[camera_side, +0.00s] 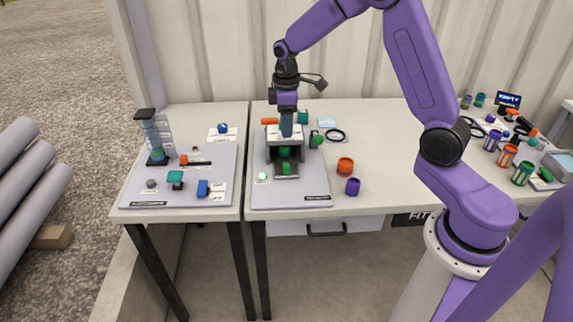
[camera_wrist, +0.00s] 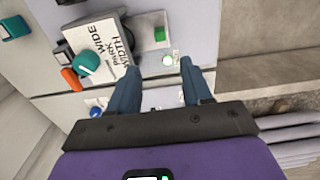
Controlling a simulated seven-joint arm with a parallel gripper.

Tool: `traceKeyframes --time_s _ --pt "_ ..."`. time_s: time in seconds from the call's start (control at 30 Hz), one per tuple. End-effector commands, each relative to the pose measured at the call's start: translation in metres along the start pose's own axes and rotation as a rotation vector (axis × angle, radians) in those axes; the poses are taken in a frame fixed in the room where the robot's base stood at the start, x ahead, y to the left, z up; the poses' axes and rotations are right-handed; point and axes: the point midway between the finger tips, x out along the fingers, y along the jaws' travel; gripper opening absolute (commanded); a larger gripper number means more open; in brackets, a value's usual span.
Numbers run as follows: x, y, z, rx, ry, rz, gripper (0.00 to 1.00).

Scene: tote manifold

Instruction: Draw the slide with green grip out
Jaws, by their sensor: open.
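A grey manifold block (camera_side: 272,140) stands on the right-hand grey board. A dark slide with a green grip (camera_side: 286,168) lies low at its front; in the wrist view the green grip (camera_wrist: 159,34) shows beyond the fingertips. Another green part (camera_side: 285,152) sits within the block, and a green knob (camera_side: 316,140) on its right side. My gripper (camera_side: 287,134) points down over the block's top in the side view, apart from the slide's grip. In the wrist view its blue fingers (camera_wrist: 159,68) are spread wide with nothing held. The block's lettered top (camera_wrist: 105,45) lies left of them.
An orange part (camera_side: 269,121) and a teal knob (camera_side: 303,117) sit at the block's back. The left board (camera_side: 175,160) holds other fixtures. The right board's front edge is mostly clear.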

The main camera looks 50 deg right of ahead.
Motion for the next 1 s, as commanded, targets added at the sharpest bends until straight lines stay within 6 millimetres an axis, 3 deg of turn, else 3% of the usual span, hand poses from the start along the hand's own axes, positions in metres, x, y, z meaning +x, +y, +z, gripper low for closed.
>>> traceKeyframes --time_s 0.6,0.8,1.0 --pt "0.115 -0.001 0.001 0.001 -0.002 -0.002 0.49" --pt "0.138 0.0 0.0 0.001 -0.001 -0.001 0.49" --pt "0.147 0.0 0.0 0.001 0.001 0.0 0.49"
